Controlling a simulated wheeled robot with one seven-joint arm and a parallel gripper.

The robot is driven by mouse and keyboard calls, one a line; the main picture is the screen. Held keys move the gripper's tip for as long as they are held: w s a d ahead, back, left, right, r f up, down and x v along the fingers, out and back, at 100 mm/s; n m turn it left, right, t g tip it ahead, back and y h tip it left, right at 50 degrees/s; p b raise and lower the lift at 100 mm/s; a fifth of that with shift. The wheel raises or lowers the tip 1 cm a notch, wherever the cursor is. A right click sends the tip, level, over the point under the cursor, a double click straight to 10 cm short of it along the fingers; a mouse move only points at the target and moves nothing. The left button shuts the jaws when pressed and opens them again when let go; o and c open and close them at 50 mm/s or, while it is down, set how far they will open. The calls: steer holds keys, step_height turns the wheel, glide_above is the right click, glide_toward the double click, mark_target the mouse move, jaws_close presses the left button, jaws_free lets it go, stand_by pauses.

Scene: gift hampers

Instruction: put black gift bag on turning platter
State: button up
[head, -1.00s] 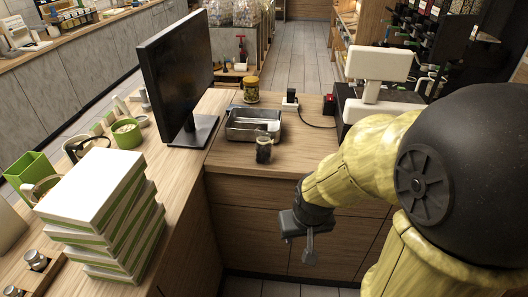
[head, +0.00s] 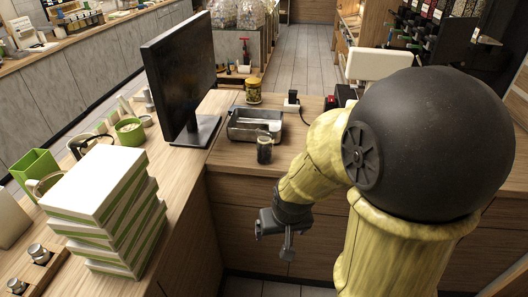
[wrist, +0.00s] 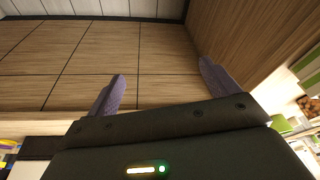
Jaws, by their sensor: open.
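I cannot make out a black gift bag or a turning platter in either view. My gripper (head: 273,243) hangs in front of the wooden counter front, below the counter top, in the head view. In the wrist view my gripper (wrist: 161,78) shows two purple-grey fingers spread apart. Nothing is between them, and wooden panels show beyond.
The counter bears a black monitor (head: 180,75), a metal tray (head: 254,124), a dark jar (head: 264,151), a yellow-lidded jar (head: 253,90) and a stack of white-and-green boxes (head: 100,185). A green box (head: 37,172) stands at left. Floor (head: 305,60) is clear at the back.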

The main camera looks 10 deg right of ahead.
steer(key=w+d+f+m+t+h+b, duration=0.1)
steer(key=w+d+f+m+t+h, duration=0.15)
steer(key=w+f, duration=0.4)
steer(key=w+d+f+m+t+h+b, duration=0.1)
steer(key=w+f+m+t+h+b, duration=0.2)
steer(key=w, duration=0.6)
steer(key=w+a+r+n+t+h, duration=0.1)
steer(key=w+a+r+n+t, duration=0.1)
steer(key=w+r+t, duration=0.3)
steer(key=w+a+t, duration=0.1)
steer(key=w+t, duration=0.1)
steer(key=t, duration=0.1)
steer(key=shift+w+a+r, duration=0.15)
steer(key=shift+a, duration=0.25)
steer(key=shift+h, duration=0.25)
